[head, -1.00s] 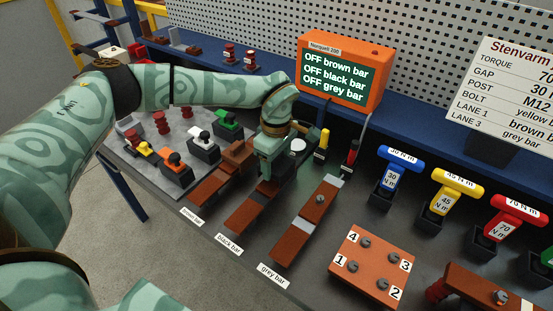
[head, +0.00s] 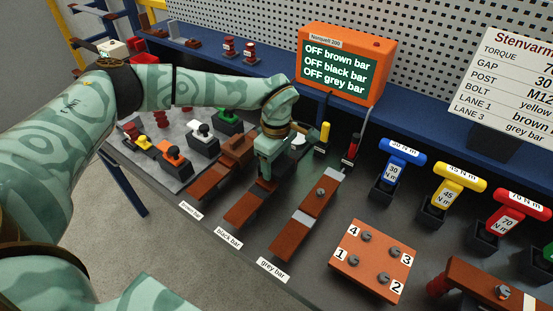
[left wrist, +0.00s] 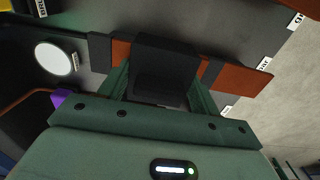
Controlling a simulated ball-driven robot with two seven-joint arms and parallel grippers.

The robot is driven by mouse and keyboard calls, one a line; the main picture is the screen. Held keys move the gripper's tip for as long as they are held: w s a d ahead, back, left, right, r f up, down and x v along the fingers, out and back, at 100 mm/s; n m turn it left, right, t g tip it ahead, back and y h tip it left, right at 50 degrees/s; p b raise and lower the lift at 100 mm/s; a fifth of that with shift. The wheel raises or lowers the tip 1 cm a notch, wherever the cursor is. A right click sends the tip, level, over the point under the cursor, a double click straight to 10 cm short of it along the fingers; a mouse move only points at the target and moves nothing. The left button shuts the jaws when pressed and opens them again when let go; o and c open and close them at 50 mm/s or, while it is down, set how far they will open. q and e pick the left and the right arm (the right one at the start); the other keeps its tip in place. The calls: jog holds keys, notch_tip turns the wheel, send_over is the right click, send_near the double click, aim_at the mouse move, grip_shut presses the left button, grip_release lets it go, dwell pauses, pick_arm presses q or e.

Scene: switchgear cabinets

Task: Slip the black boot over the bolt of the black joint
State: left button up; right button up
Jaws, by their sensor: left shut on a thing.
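My left gripper (head: 268,172) is over the black bar (head: 243,208), the middle of three copper-brown bars on the bench. In the left wrist view its two green fingers (left wrist: 158,92) are shut on the black boot (left wrist: 165,58), a dark box-like cap. The boot lies across the bar, which shows on both sides of it. A dark band (left wrist: 211,72) crosses the bar beside the boot. The bolt of the black joint is hidden by the boot and gripper. I cannot tell whether the boot touches the bar. My right gripper is in neither view.
The brown bar (head: 208,182), left, carries a brown block. The grey bar (head: 291,235), right, has an exposed bolt (head: 320,192). A grey mat (head: 145,160) holds coloured parts. A numbered bolt block (head: 373,262) and torque handles (head: 400,160) stand right. The orange display (head: 345,65) stands behind.

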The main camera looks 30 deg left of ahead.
pick_arm(q)
jog(key=shift+f, duration=0.3)
jog(key=o, duration=1)
jog(key=shift+o, duration=0.2)
notch_tip(320, 180, up, 16)
jog(key=p, duration=0.2)
jog(key=shift+r, duration=0.15)
